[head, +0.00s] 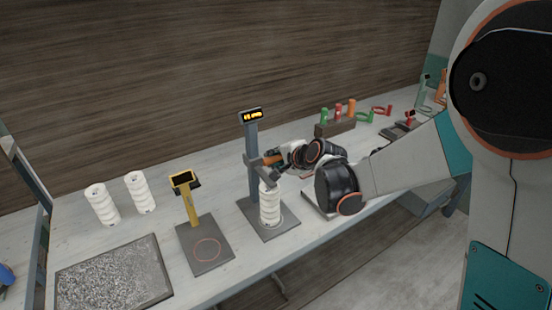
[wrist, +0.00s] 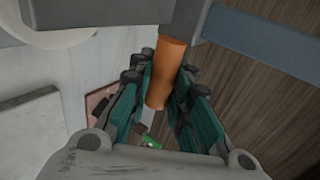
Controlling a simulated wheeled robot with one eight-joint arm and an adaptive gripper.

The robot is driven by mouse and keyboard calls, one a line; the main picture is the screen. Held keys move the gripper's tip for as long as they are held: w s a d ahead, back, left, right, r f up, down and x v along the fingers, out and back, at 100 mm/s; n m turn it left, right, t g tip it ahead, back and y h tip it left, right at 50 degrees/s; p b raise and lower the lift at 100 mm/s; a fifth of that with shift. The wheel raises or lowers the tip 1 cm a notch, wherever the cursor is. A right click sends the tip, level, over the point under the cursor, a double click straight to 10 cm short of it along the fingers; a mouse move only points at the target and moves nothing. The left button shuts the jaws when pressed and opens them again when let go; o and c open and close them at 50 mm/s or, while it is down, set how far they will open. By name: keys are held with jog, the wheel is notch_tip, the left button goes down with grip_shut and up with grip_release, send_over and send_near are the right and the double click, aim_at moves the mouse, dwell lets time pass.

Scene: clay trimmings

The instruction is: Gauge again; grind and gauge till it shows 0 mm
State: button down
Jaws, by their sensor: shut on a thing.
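The gauge (head: 252,165) is a blue-grey column on a dark base plate, with a sliding arm and an orange-lit display (head: 252,116) whose digits are too small to read surely. A white ribbed cylinder (head: 269,205) stands upright on its base under the arm. Its pale round top (wrist: 60,18) shows in the wrist view. My gripper (head: 281,158) is shut on the gauge's orange handle (wrist: 168,70), which lies between the teal finger pads in the wrist view. The grinding slab (head: 110,275), rough and grey with a dark rim, lies at the front left.
A yellow stand (head: 190,205) with a dark display and red-ringed plate stands between slab and gauge. Two more white ribbed cylinders (head: 102,205) (head: 140,193) stand at the back left. A rack (head: 335,128) of coloured-handled tools and red and green rings lie at the back right.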

jog(key=shift+f+b, duration=0.4)
jog(key=shift+f, duration=0.1)
dwell(3.2)
jog(key=shift+r, duration=0.1)
jog(key=shift+r+p, duration=3.2)
jog(key=shift+r, duration=1.45)
jog(key=c, duration=0.6)
grip_release()
jog(key=shift+f, duration=0.1)
jog(key=p+v, duration=0.3)
jog(key=v, duration=0.5)
